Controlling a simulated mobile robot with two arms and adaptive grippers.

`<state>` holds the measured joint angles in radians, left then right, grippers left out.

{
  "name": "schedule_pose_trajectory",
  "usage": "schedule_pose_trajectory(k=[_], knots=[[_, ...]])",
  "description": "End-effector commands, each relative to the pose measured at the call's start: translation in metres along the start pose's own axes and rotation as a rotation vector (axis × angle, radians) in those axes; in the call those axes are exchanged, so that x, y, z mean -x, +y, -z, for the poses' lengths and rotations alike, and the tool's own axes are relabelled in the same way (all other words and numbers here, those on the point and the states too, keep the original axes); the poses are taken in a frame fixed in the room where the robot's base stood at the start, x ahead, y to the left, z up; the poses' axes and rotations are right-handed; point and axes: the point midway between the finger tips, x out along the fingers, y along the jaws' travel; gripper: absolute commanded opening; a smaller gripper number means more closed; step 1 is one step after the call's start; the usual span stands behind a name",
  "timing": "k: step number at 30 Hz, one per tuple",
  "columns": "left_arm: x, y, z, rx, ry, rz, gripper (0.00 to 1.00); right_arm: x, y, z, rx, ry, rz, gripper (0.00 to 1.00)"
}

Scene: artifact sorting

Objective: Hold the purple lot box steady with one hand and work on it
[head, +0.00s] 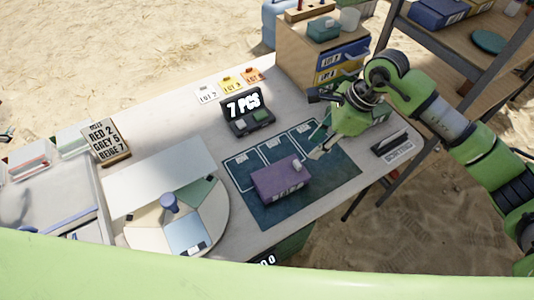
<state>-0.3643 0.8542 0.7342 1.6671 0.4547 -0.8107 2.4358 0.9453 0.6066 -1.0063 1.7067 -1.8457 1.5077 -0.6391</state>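The purple lot box (280,183) lies on the dark teal mat (335,178) at the middle of the table. Its front face bears pale lettering, and a small pale piece shows at its upper right corner. My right gripper (318,152) comes in from the right and points down over the mat, just beyond the box's upper right corner. It looks apart from the box, though the gap is hard to judge. Its fingertips are small and partly blend with the mat, so their opening is unclear. My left gripper is not in view.
A round sectioned tray (148,240) with a blue knob is at left, below a white panel (160,176). Drawers (342,66) and a shelf (440,45) are behind my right arm.

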Motion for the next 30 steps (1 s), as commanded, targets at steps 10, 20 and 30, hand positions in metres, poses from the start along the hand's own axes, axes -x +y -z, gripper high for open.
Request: schedule_pose_trajectory(k=[10,20,30], knots=[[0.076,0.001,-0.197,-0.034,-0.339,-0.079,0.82,0.0,0.0,0.0,0.0,0.0,0.0,0.28],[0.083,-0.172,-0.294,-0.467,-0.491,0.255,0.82,0.0,0.0,0.0,0.0,0.0,0.0,0.28],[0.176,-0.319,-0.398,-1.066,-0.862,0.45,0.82,0.0,0.0,0.0,0.0,0.0,0.0,0.28]])
